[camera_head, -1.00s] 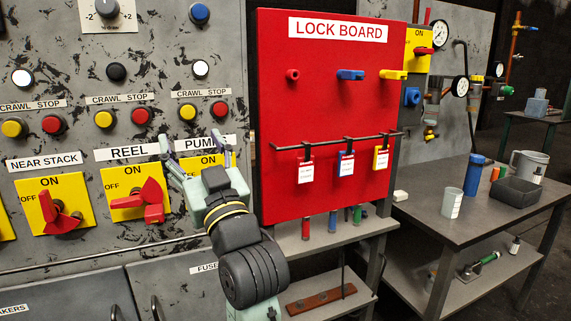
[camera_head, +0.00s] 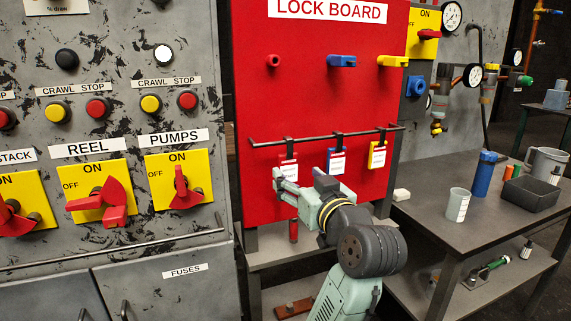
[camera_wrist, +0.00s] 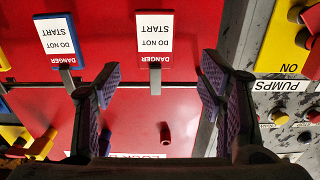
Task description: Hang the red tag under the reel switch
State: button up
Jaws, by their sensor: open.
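The red tag (camera_head: 288,168) hangs by a grey hook from the dark rail (camera_head: 325,138) on the red lock board, leftmost of three tags, its lower part close behind my gripper. In the wrist view, which is upside down, the red tag (camera_wrist: 154,62) with its white DANGER label lies ahead of the gap between my fingers. My gripper (camera_wrist: 157,88) is open and empty, one finger on each side of the hook's line. The reel switch (camera_head: 103,200) is a red handle on a yellow plate at left, its handle pointing toward OFF. A bar (camera_head: 120,250) runs below it.
A blue tag (camera_head: 336,160) and a yellow tag (camera_head: 377,155) hang to the right on the same rail. Red, blue and yellow lock pieces are on the board above. The pumps switch (camera_head: 182,188) is between the reel switch and the board. A cluttered table (camera_head: 425,215) stands at right.

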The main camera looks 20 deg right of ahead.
aim_at(289, 164)
jog(key=w+p, duration=0.1)
jog(key=w, duration=0.2)
jog(key=shift+w+r, duration=0.1)
jog(key=shift+w, duration=0.25)
jog(key=shift+w+d+p, duration=0.2)
jog(key=shift+w+p, duration=0.55)
jog(key=shift+w, duration=1.5)
jog(key=c, duration=1.3)
jog(key=shift+o, duration=0.2)
